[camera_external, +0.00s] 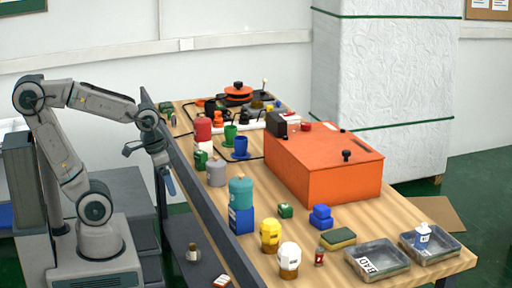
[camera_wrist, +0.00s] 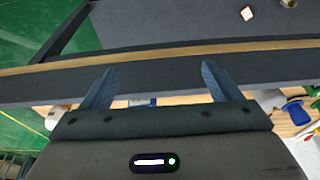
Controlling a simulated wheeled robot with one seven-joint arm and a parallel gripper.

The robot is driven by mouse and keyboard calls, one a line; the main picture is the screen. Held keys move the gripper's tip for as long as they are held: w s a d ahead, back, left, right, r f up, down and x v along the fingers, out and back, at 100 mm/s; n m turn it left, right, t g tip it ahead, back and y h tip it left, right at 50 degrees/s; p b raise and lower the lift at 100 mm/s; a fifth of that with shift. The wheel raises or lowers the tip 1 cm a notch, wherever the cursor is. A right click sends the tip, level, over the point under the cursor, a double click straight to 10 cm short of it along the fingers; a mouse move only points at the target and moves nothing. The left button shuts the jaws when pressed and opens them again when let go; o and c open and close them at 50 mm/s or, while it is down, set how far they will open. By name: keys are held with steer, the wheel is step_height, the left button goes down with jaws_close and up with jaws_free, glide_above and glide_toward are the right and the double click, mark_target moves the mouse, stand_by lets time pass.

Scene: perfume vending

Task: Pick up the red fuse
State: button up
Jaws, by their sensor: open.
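A small red cylinder (camera_external: 319,257) with a pale label stands near the front edge of the wooden table; it may be the red fuse, but it is too small to be sure. A larger red canister (camera_external: 203,130) stands at the table's left side. My gripper (camera_external: 168,183) hangs beside the table's left edge, far from the small red cylinder. In the wrist view my gripper (camera_wrist: 160,68) has its two blue fingers wide apart with nothing between them. I cannot make out the small red cylinder in the wrist view.
A dark panel (camera_external: 204,190) runs along the table's left edge, near my gripper. An orange box (camera_external: 322,170) stands mid-table. Bottles and yellow and white head-shaped items (camera_external: 290,257) crowd the left side. A low shelf holds a small bottle (camera_external: 193,254).

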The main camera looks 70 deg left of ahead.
steer(key=c, duration=0.8)
steer(key=w+d+r+m, duration=0.2)
steer(key=w+d+m, duration=0.15)
steer(key=w, duration=0.45)
steer(key=w+d+r+m, duration=0.2)
steer(key=w+d, duration=0.3)
steer(key=w, duration=0.3)
steer(key=m+g+h+p, duration=0.15)
steer(key=m+h, duration=0.25)
steer(key=m, duration=0.4)
glide_toward(320, 249)
steer(key=x, duration=0.3)
steer(key=p+x, duration=0.1)
steer(key=x, duration=0.1)
steer(key=shift+w+d+r, duration=0.1)
steer(key=shift+w, duration=0.25)
steer(key=shift+t, duration=0.25)
steer(key=shift+s+p+x, duration=0.25)
steer(key=shift+p+x, duration=0.15)
steer(key=shift+x, duration=0.9)
steer(key=shift+s+p+x, duration=0.25)
steer(key=shift+p+x, duration=0.1)
steer(key=shift+x, duration=0.95)
